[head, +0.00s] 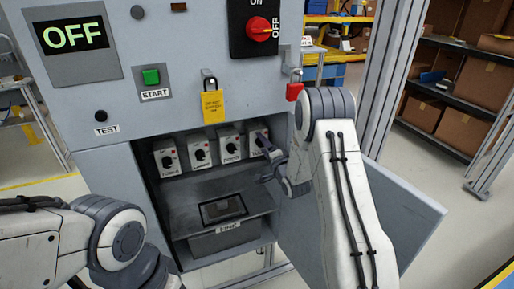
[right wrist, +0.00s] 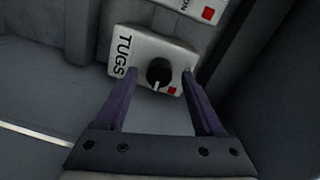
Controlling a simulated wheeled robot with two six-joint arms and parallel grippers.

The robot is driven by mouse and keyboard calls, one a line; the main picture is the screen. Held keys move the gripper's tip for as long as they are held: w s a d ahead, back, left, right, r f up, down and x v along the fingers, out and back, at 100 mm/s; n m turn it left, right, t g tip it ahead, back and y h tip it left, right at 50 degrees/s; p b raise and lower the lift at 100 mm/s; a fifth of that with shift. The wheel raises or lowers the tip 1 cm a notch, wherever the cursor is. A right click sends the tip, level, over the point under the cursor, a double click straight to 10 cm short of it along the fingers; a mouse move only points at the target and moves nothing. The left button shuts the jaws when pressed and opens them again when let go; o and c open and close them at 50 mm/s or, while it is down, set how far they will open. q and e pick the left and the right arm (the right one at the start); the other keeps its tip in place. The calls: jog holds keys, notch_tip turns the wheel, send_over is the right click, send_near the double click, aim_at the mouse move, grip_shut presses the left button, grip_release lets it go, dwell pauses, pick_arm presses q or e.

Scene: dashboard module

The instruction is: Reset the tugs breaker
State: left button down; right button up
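The tugs breaker (right wrist: 144,49) is a white box with "TUGS" lettering, a round black knob and a small red square. The knob's white mark points toward the bottom of the right wrist view, left of the red square. My right gripper (right wrist: 159,73) is open, its two purple fingers straddling the knob side; I cannot tell whether they touch it. In the head view my right gripper (head: 264,162) reaches into the cabinet by the rightmost breaker (head: 257,133), partly hiding it. My left arm shows at the lower left, but its gripper is out of view.
Three similar breakers stand left of it in the row, the nearest one here (head: 230,144). A labelled box (head: 228,236) sits below. The open cabinet door (head: 405,215) is at right. The display (head: 72,36) reads "OFF"; a red rotary switch (head: 259,27) is above.

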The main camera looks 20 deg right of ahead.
jog(key=shift+s, duration=0.1)
jog(key=s, duration=1)
jog(key=shift+s+d+r, duration=0.15)
jog(key=shift+r, duration=0.1)
